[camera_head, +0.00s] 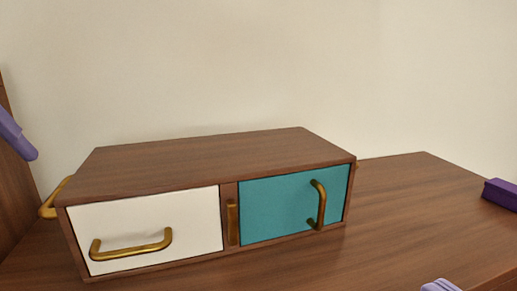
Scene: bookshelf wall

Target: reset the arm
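A lavender part (16,136) juts in at the left edge, in front of a brown upright panel, and looks like part of my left arm or gripper. A similar lavender part (440,286) shows at the bottom edge, right of centre, and looks like part of my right arm or gripper. Both are cut off by the frame, and no pair of fingers shows, so I cannot tell open from shut. Neither part visibly touches the cabinet. No held thing is visible.
A wooden cabinet (210,160) stands on the wooden surface (410,220). It has a closed white front (145,215), a closed teal front (280,210) and brass handles. A purple block (500,193) lies at the right edge. The surface between cabinet and block is clear.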

